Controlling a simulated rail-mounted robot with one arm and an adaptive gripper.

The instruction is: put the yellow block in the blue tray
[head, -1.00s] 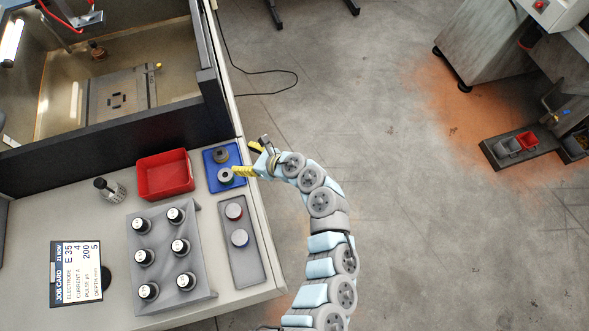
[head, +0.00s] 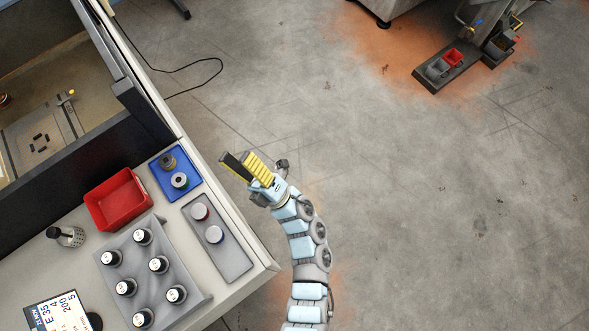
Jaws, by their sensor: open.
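The blue tray (head: 190,167) lies on the bench near its right edge. My gripper (head: 237,158) is open, to the right of the tray and past the bench edge in the picture, over the floor. One finger shows a ribbed yellow face and the other looks dark. I see nothing held between them. I cannot make out a separate yellow block in this view.
A red bin (head: 119,217) stands left of the tray. A grey tray (head: 232,262) with two round-topped pieces and a grey rack (head: 190,282) of several dark holders are in front. The dark tank wall (head: 60,190) rises behind. Open floor lies right.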

